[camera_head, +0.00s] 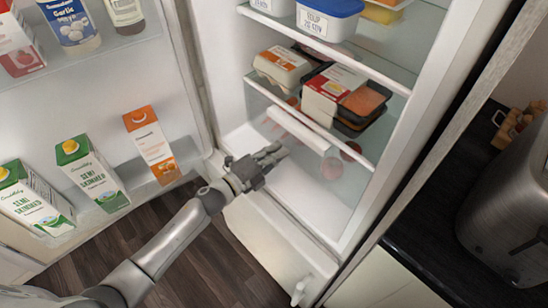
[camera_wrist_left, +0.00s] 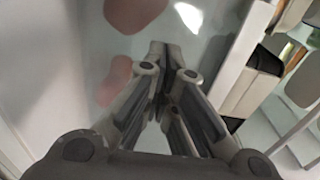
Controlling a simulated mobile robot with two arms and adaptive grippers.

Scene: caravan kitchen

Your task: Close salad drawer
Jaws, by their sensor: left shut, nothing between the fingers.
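The salad drawer (camera_head: 312,148) is a clear bin low in the open fridge, under the lowest glass shelf. It has a pale bar along its upper front, and reddish round items (camera_head: 331,168) show through it. I cannot tell how far out it stands. My left gripper (camera_head: 276,153) is shut and empty, just in front of the drawer's left part. In the left wrist view its fingers (camera_wrist_left: 172,58) point at the clear drawer front (camera_wrist_left: 205,45), with blurred reddish shapes behind it. I cannot tell whether they touch. My right gripper is not in view.
The fridge door (camera_head: 170,75) is open at the left, with cartons (camera_head: 90,175) in its lower rack. Packs of food (camera_head: 335,92) sit on the shelf above the drawer. The fridge's right wall (camera_head: 395,150) is close by. A toaster (camera_head: 510,210) stands on the dark worktop at the right.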

